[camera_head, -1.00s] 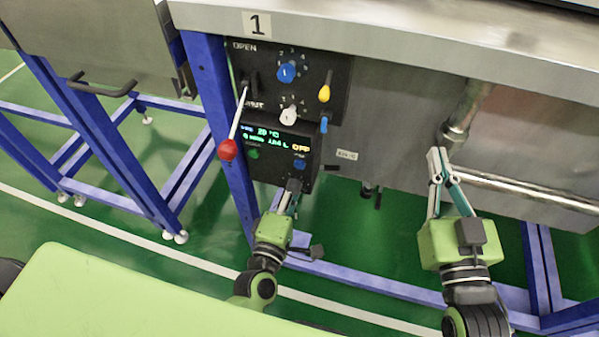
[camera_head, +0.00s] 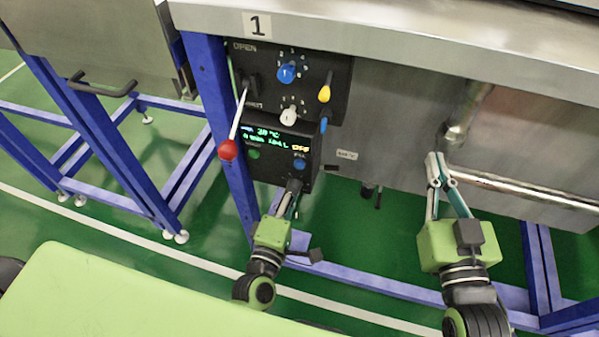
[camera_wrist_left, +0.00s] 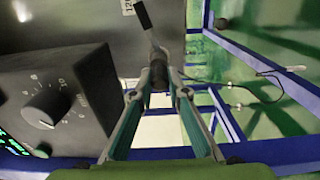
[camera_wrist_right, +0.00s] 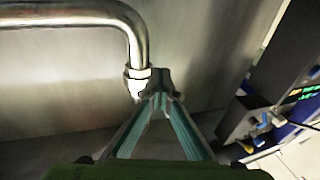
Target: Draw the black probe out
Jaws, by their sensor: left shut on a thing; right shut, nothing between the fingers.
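The black probe (camera_wrist_left: 158,72) shows in the left wrist view as a dark, rounded handle between my left fingertips, with a thin light piece above it. My left gripper (camera_wrist_left: 160,88) is shut on it. In the head view, my left gripper (camera_head: 292,196) is at the lower right corner of the black control box (camera_head: 265,172), where the probe's dark end (camera_head: 295,185) shows small. I cannot tell how much of the probe is inside anything. My right gripper (camera_head: 438,172) is shut and empty, just below a metal pipe fitting (camera_head: 452,135); it also shows in the right wrist view (camera_wrist_right: 158,92).
The steel tank (camera_head: 400,140) has a control panel (camera_head: 315,70) with knobs and a red-ball lever (camera_head: 228,150). Blue frame legs (camera_head: 215,100) stand left of the box. A pipe (camera_wrist_right: 145,35) runs close to my right fingertips.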

